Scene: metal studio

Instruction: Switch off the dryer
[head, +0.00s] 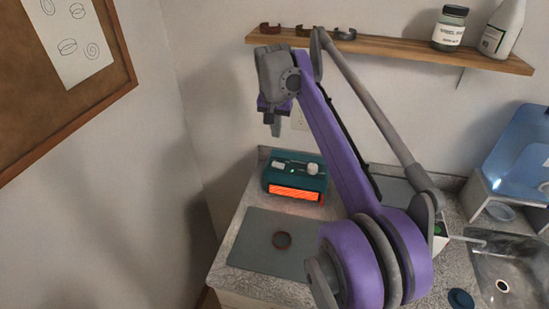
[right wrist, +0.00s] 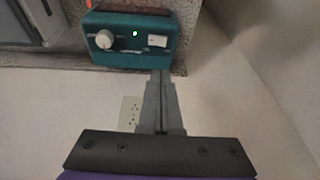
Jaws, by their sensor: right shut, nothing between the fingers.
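The dryer is a teal box (head: 318,183) with a glowing orange front, standing at the back of the counter. Its top carries a pale round knob (head: 312,169) and a white switch (head: 280,165). In the right wrist view the dryer (right wrist: 125,60) shows the knob (right wrist: 104,39), a lit green lamp (right wrist: 135,33) and the white switch (right wrist: 157,41). My right gripper (head: 276,130) is shut and empty, pointing down above and behind the dryer. In the right wrist view its fingertips (right wrist: 160,74) overlap the dryer's edge near the switch; contact cannot be told. My left gripper is out of view.
A wooden shelf (head: 390,48) with a jar (head: 450,27) and a bottle (head: 502,30) hangs above. A sink (head: 510,270) and a blue bin (head: 520,145) are at right. A wall outlet (right wrist: 130,112) is behind.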

